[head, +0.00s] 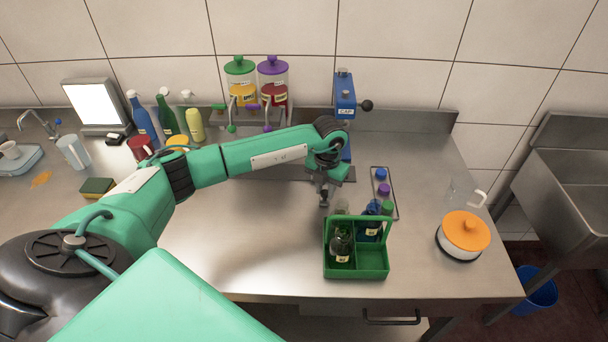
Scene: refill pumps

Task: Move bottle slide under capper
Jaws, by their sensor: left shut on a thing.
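The blue capper (345,97), labelled CAP and with a black knob on its side, stands against the back ledge. Its lower part is mostly hidden behind my left wrist. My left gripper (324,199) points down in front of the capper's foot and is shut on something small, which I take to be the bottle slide. The slide itself is mostly hidden by the gripper and wrist, so its position under the capper cannot be told. My right gripper is not in view.
A green crate (357,274) with bottles stands just in front of the gripper. A cap tray (396,208) holds blue, purple and green caps. Two dispensers (240,77) stand behind my arm. An orange-lidded pot (465,232) is at right.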

